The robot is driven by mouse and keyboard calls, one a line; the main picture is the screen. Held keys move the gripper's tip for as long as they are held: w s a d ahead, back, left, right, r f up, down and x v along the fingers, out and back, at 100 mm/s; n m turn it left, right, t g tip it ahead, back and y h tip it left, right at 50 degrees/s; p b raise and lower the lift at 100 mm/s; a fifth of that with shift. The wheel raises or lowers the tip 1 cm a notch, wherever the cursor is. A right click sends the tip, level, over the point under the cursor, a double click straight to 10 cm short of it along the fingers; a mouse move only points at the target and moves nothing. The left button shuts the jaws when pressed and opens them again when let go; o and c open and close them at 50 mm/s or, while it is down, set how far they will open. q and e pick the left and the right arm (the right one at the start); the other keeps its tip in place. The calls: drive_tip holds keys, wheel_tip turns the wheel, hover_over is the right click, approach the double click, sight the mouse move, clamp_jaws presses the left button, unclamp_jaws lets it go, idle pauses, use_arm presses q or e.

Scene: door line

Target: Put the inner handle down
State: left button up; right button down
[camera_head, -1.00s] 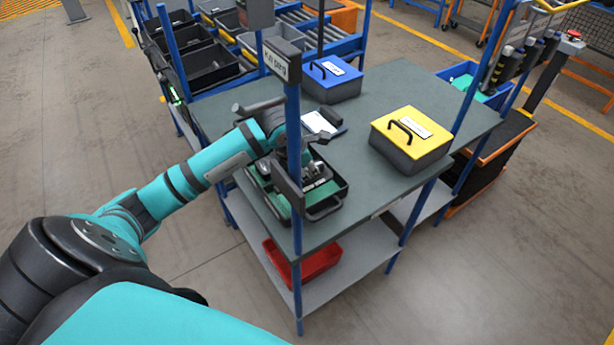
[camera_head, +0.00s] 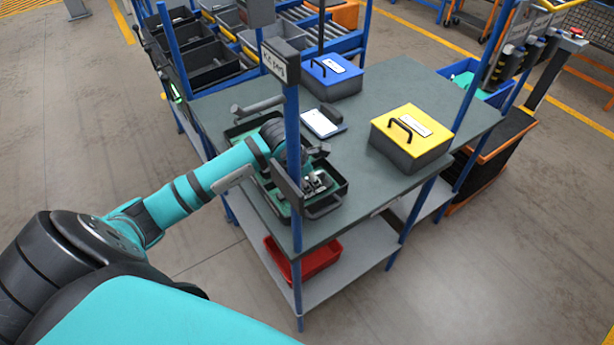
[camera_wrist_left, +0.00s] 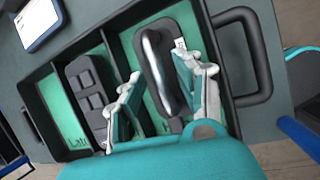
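The inner handle (camera_wrist_left: 160,70), a silver lever on a black plate, lies in a green-lined compartment of the black tray (camera_head: 335,203) in the left wrist view. My left gripper (camera_wrist_left: 158,72) is over that compartment with its two fingers spread, one on each side of the handle. Green lining shows between the handle and the left-hand finger, so the fingers are not closed on it. In the head view my left gripper (camera_head: 314,182) is low over the tray, partly hidden by a blue post. My right gripper is not in view.
A black part (camera_wrist_left: 90,95) lies in the neighbouring compartment. A white-screened device (camera_head: 320,123) lies behind the tray. A yellow-lidded box (camera_head: 412,135) and a blue-lidded box (camera_head: 333,78) stand on the grey table (camera_head: 385,82). The blue post (camera_head: 293,135) rises close to my arm.

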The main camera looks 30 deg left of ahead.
use_arm(q)
drive_tip(key=shift+r, duration=0.1)
drive_tip(key=shift+r, duration=0.15)
drive_tip(key=b+v, duration=0.2)
drive_tip(key=v, duration=0.9)
drive_tip(key=shift+s+r, duration=0.2)
drive_tip(key=shift+r, duration=0.15)
